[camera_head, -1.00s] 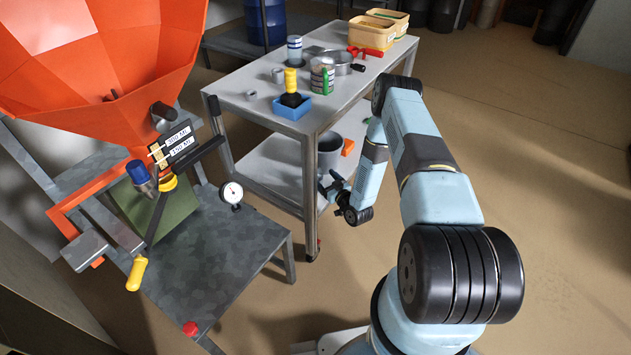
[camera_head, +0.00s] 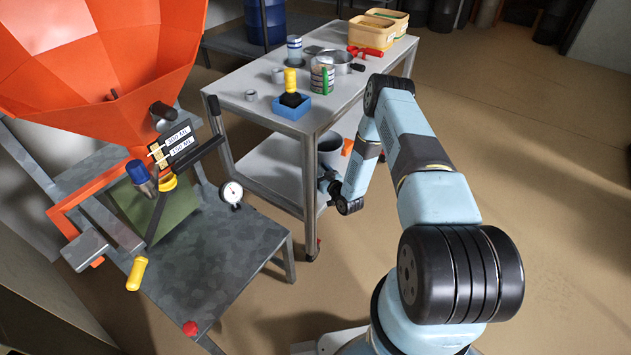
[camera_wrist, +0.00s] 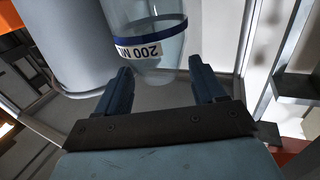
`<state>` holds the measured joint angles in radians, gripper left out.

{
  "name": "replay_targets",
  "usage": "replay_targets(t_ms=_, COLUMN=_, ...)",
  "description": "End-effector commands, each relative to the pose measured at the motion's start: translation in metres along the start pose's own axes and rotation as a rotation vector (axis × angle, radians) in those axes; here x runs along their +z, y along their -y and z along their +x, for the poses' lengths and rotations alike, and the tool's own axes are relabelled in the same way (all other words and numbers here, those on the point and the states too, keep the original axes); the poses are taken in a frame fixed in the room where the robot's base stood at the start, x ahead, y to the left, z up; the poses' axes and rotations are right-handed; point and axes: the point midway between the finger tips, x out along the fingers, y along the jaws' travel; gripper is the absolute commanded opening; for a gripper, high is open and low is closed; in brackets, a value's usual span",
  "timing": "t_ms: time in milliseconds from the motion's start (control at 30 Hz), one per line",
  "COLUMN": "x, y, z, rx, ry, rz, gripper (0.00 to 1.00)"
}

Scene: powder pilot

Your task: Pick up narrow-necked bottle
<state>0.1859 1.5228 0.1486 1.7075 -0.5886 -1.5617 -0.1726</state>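In the wrist view, a clear bottle (camera_wrist: 150,55) with a blue band and a white label reading "200 M…" is just ahead of my gripper (camera_wrist: 160,68). Its lower part narrows to a rounded end between the fingertips' directions; the other end runs out of the frame, so I see no neck. The two dark blue fingers are apart, one each side of the bottle's near end, with nothing clamped. I cannot tell whether either touches it. In the head view my gripper (camera_head: 328,184) is small beside the cart's lower shelf, and I cannot make out the bottle.
A grey bucket (camera_wrist: 72,40) stands close left of the bottle; it shows on the cart's lower shelf (camera_head: 275,165) in the head view. A cart leg (camera_head: 309,200) is beside my gripper. The cart top (camera_head: 340,95) holds several items. Open floor lies right.

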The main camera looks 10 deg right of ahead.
Motion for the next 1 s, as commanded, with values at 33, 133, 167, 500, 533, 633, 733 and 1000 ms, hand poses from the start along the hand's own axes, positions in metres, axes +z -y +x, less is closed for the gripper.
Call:
replay_targets(t_ms=33, x=0.0, y=0.0001, z=-0.0001, rx=0.0, ry=0.0, rz=0.0, gripper=0.64)
replay_targets(t_ms=133, x=0.0, y=0.0002, z=-0.0001, rx=0.0, ry=0.0, rz=0.0, gripper=0.54)
replay_targets(t_ms=167, x=0.0, y=0.0003, z=-0.0001, rx=0.0, ry=0.0, rz=0.0, gripper=0.52)
replay_targets(t_ms=500, x=0.0, y=0.0007, z=0.0, rx=-0.001, ry=0.0, rz=0.0, gripper=0.19)
replay_targets(t_ms=533, x=0.0, y=0.0008, z=0.0, rx=-0.001, ry=0.0, rz=0.0, gripper=0.16)
replay_targets(t_ms=633, x=0.0, y=0.0009, z=0.0001, rx=-0.001, ry=0.0, rz=0.0, gripper=0.07)
replay_targets(t_ms=733, x=-0.0001, y=0.0011, z=0.0002, rx=-0.001, ry=0.0, rz=0.0, gripper=0.03)
replay_targets(t_ms=1000, x=-0.0056, y=0.0014, z=0.0005, rx=-0.002, ry=0.0, rz=0.0, gripper=0.0)
